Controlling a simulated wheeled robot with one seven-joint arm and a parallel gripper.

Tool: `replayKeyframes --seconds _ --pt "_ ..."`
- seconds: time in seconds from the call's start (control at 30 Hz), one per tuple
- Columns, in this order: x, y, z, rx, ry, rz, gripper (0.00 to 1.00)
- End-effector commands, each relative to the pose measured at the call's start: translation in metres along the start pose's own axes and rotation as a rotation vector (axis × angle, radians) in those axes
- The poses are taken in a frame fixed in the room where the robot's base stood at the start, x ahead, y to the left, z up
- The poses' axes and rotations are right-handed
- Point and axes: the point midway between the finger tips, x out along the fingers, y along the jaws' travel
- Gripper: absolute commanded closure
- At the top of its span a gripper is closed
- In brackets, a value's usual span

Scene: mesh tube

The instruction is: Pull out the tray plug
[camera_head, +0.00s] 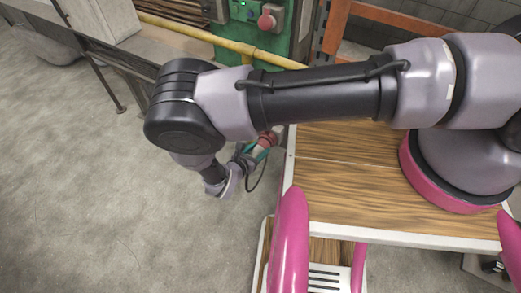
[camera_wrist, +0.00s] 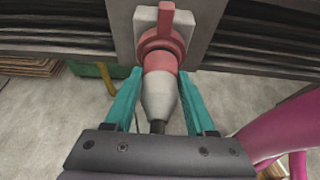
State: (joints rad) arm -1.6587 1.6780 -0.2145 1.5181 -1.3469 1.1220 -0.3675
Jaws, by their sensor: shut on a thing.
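The plug (camera_wrist: 160,92) has a red collar and a grey tapered body with a dark cable end. In the wrist view it points up toward a grey socket with a red ring and red flap (camera_wrist: 165,25). The red collar meets the socket's red ring with no gap that I can see; how deep it sits is hidden. My gripper (camera_wrist: 160,76) has its teal fingers on both sides of the plug, shut on it. In the head view my gripper (camera_head: 258,152) is small beside the wooden top, with the red of the plug (camera_head: 268,139) at its tip.
A wooden top with a white edge (camera_head: 335,150) lies right of my gripper. A green cabinet (camera_head: 238,45) with a red button (camera_head: 266,22) and a yellow rail (camera_head: 200,38) stand behind. Concrete floor (camera_head: 80,170) is clear to the left.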

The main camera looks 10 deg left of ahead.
Motion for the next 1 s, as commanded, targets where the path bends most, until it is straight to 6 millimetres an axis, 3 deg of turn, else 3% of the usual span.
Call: replayKeyframes --seconds 1.0 --pt "-0.038 0.000 -0.016 0.000 0.000 0.001 1.00"
